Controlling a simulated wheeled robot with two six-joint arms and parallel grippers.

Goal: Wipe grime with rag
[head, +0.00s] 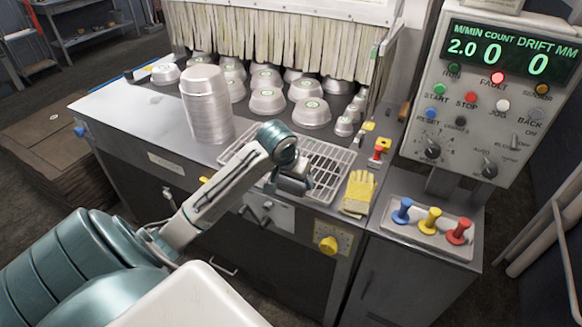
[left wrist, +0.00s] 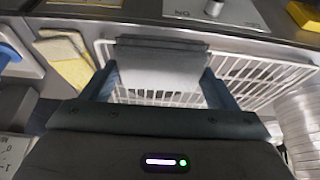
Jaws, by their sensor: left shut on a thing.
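My left gripper (head: 293,183) is over the front of the machine's table, at the wire rack. In the left wrist view, the gripper (left wrist: 163,85) is shut on a folded grey rag (left wrist: 160,66), with a blue finger on each side. The rag is in front of the white wire rack (left wrist: 255,72); I cannot tell whether they touch. The rack also shows in the head view (head: 333,165). I cannot make out any grime clearly in either view. My right gripper is not in view.
A tall stack of metal pans (head: 206,105) stands left of the gripper, with several pans (head: 268,102) behind. Yellow gloves (head: 359,190) lie right of the rack. A tray (head: 428,237) holds coloured stamp-like handles. A control panel (head: 490,100) stands at right with its red fault lamp lit.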

